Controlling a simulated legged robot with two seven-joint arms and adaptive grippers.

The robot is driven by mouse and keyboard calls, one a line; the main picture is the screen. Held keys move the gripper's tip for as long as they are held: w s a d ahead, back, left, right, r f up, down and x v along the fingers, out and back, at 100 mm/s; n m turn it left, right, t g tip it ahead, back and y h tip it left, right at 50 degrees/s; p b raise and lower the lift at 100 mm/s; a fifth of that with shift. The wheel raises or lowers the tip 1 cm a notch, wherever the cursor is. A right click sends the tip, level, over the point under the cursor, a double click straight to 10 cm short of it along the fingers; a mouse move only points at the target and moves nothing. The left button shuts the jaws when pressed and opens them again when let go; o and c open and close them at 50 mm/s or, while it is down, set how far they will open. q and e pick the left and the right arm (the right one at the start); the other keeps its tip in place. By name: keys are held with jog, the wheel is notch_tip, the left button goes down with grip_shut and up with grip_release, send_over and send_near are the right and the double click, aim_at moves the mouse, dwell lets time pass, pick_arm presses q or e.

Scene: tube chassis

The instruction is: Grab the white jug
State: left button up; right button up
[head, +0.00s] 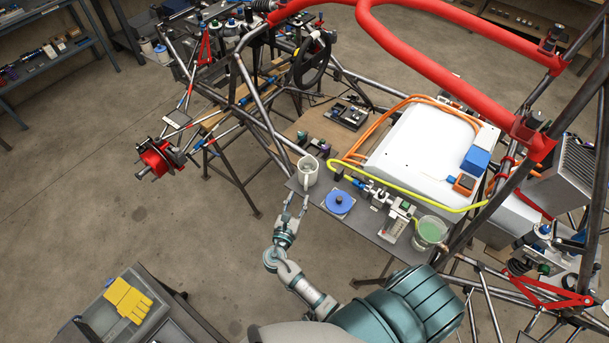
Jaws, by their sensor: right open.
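The white jug (308,174) stands upright on the left corner of the grey shelf board, by the tube chassis. My right gripper (295,203) is just in front of the jug, on the near side, with its two fingers apart and pointing up toward it. Nothing is between the fingers. Whether a fingertip touches the jug I cannot tell. My left gripper is not in view.
A blue disc (339,202) lies right of the jug on the grey board (372,226). A glass of green liquid (430,232) stands farther right. Chassis tubes (262,122) run behind the jug. Yellow gloves (128,300) lie on a cart at lower left.

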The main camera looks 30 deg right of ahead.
aim_at(305, 188)
jog(key=x, duration=0.4)
jog(key=s+p+x, duration=0.1)
jog(key=x, duration=0.1)
jog(key=shift+w+d+f, duration=0.2)
jog(key=shift+d, duration=0.35)
jog(key=shift+w+d, duration=0.1)
jog(key=shift+d, duration=0.05)
jog(key=shift+a, duration=0.3)
jog(key=shift+a+r, duration=0.1)
jog(key=shift+a, duration=0.15)
grip_shut()
jog(key=shift+a, duration=0.1)
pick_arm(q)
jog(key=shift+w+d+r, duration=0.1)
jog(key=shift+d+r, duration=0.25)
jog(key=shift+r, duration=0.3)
